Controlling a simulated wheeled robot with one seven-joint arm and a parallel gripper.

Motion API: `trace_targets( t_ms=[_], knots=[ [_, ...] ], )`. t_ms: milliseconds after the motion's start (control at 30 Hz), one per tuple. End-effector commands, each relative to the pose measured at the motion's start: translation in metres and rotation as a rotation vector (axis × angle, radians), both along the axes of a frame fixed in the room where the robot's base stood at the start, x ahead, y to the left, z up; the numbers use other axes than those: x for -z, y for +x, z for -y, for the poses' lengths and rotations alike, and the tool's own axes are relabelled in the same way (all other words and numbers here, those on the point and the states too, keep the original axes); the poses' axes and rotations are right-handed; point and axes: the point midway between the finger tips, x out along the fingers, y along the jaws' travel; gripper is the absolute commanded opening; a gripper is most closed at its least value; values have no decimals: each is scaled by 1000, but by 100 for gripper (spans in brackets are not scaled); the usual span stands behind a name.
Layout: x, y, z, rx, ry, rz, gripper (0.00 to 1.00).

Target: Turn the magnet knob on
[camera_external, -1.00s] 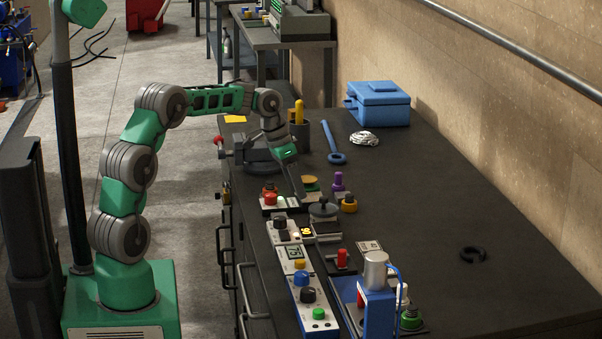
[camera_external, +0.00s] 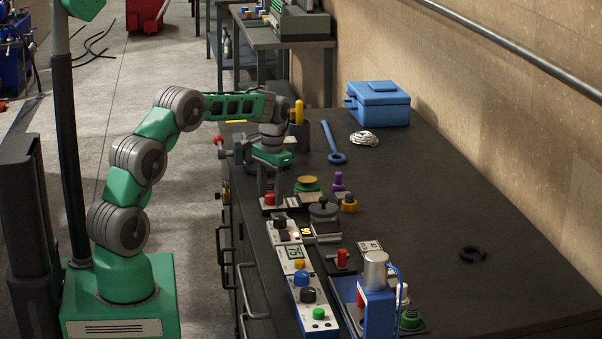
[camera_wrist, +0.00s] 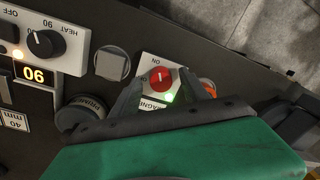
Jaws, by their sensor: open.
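The magnet knob (camera_wrist: 160,78) is a round red knob on a white panel (camera_wrist: 148,66) marked ON and, partly hidden, MAGN. A small green light (camera_wrist: 169,97) glows beside it. In the external view the red knob (camera_external: 270,199) sits near the bench's left edge. My gripper (camera_external: 270,194) points straight down over it, with its fingers apart. In the wrist view the open fingers of my gripper (camera_wrist: 160,92) reach to either side of the knob. I cannot tell whether they touch it. The gripper body hides the lower part of the panel.
The HEAT panel with its black knob (camera_wrist: 41,43), the orange display (camera_wrist: 36,74) and the round PRIME part (camera_wrist: 82,112) lie left of the knob in the wrist view. A gold-topped button (camera_external: 307,182) and a grey-lidded pot (camera_external: 323,210) stand close by. The bench's right side is mostly clear.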

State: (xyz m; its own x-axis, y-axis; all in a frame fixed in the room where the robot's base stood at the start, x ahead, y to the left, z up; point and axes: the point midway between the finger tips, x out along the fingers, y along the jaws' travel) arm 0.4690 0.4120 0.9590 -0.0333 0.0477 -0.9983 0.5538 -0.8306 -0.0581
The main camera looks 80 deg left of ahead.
Motion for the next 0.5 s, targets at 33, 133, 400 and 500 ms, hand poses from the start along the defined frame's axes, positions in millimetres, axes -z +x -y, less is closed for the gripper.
trace_targets(
  t_ms=[33,133,400,500],
  knots=[
    [1,0,0,0,1,1,53],
    [2,0,0,0,1,2,53],
    [2,0,0,0,1,1,39],
    [2,0,0,0,1,1,31]
  ],
)
